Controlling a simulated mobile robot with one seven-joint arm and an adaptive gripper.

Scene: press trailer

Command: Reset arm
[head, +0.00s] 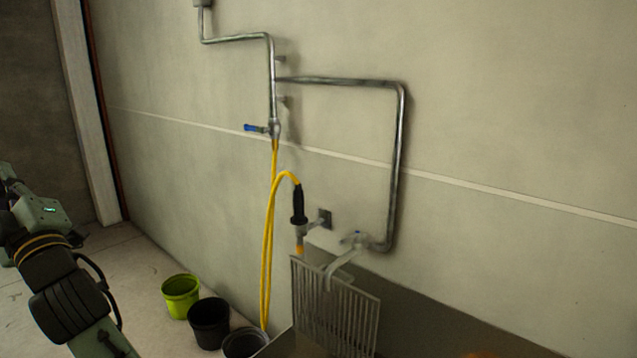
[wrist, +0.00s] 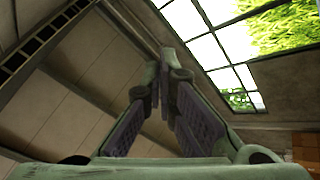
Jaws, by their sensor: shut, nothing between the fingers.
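My arm (head: 62,285) shows at the lower left of the head view, folded and clear of the wall. Its end runs out of the left edge of that view, so the fingertips do not show there. In the wrist view my gripper (wrist: 165,75) points up toward the ceiling and a window (wrist: 235,45). Its two fingers are drawn together at the tips, with nothing held between them.
A grey wall carries metal pipes (head: 400,150) and a yellow hose (head: 267,240). A tap (head: 345,262) and a metal rack (head: 335,310) stand at the lower middle. A green bucket (head: 180,297) and a black bucket (head: 209,324) sit on the floor. Open floor (head: 130,265) lies beside my arm.

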